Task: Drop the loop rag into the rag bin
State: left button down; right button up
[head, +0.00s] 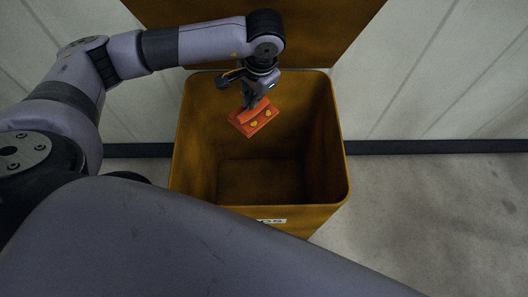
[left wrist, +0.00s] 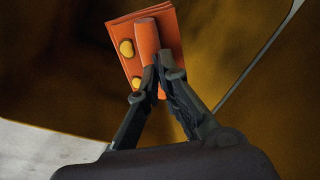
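The loop rag (head: 254,118) is orange-red with yellow spots and a raised loop. It hangs from my left gripper (head: 249,103) over the opening of the rag bin (head: 341,165). In the left wrist view the two fingers of my left gripper (left wrist: 158,78) are closed on the loop of the rag (left wrist: 128,48). The rag bin is a tall yellow-brown box, open at the top, and its inside looks empty below the rag. The bin's inner wall (left wrist: 50,60) fills much of the left wrist view. My right gripper is not in view.
The bin's raised lid or back panel (head: 310,35) stands behind the opening, against a pale panelled wall (head: 440,70). Grey floor (head: 440,210) lies clear to the right of the bin. A white label (head: 268,221) is on the bin's front.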

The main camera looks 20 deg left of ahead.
aim_at(254, 110)
pick_arm(q)
notch_tip(254, 110, down, 5)
jog(key=shift+r+b, duration=0.1)
jog(key=shift+b, duration=0.75)
jog(key=c, duration=1.7)
grip_release()
jog(key=shift+r, duration=0.1)
jog(key=r, duration=0.3)
jog(key=d+r, duration=0.1)
jog(key=r, duration=0.3)
jog(key=s+d+r, duration=0.1)
jog(key=r, duration=0.3)
jog(key=shift+d+r, duration=0.15)
jog(key=shift+r, duration=0.1)
